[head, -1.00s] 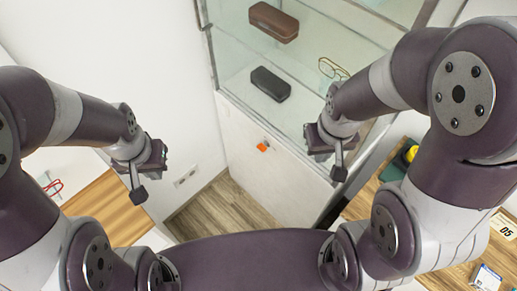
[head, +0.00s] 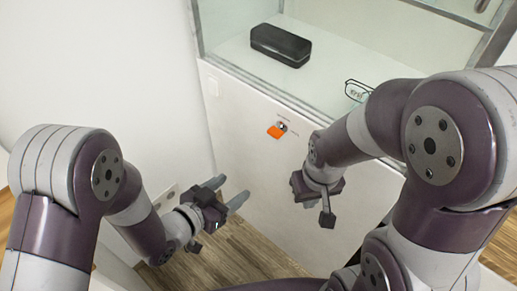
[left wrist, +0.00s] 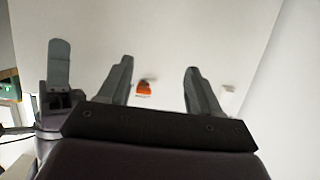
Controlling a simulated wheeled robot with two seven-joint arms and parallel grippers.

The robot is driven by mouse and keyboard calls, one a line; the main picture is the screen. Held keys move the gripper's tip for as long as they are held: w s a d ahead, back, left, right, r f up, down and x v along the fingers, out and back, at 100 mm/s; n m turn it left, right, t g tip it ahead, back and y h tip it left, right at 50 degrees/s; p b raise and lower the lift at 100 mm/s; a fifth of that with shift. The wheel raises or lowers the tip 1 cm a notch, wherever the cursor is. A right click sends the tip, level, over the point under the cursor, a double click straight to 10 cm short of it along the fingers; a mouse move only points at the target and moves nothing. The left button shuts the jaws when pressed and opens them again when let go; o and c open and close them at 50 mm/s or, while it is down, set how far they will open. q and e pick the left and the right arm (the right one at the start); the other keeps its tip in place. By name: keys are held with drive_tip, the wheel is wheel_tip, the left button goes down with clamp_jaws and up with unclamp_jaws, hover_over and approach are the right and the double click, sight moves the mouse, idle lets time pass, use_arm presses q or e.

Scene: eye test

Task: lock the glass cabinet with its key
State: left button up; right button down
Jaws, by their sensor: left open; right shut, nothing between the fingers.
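The glass cabinet (head: 232,98) has a white lower panel below a glazed display shelf. An orange key tag (head: 275,132) hangs at a small round lock (head: 283,126) on that panel; the key itself is too small to make out. My left gripper (head: 228,191) is open and empty, below and left of the tag, its fingers pointing up and right toward the panel. In the left wrist view the orange tag (left wrist: 143,89) appears between the two open fingers, beyond them.
Behind the glass are a black case (head: 280,46) and a pair of glasses (head: 357,91). A small white plate (head: 212,86) is on the panel's upper left. A white wall (head: 90,65) stands at left. The space before the lock is clear.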

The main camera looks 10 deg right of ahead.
sight(272, 136)
use_arm(q)
wheel_tip(272, 136, up, 7)
drive_tip(key=d+t+h, duration=0.2)
drive_tip(key=h, duration=0.1)
drive_tip(key=shift+m, duration=0.3)
drive_tip(key=b+x, duration=0.2)
drive_tip(key=x, duration=1)
drive_tip(key=shift+w+r, duration=0.15)
drive_tip(key=shift+w, duration=0.1)
use_arm(e)
drive_tip(key=shift+f, duration=0.8)
use_arm(q)
drive_tip(key=shift+c, duration=0.3)
drive_tip(key=c, duration=1)
use_arm(e)
drive_tip(key=shift+w, duration=0.1)
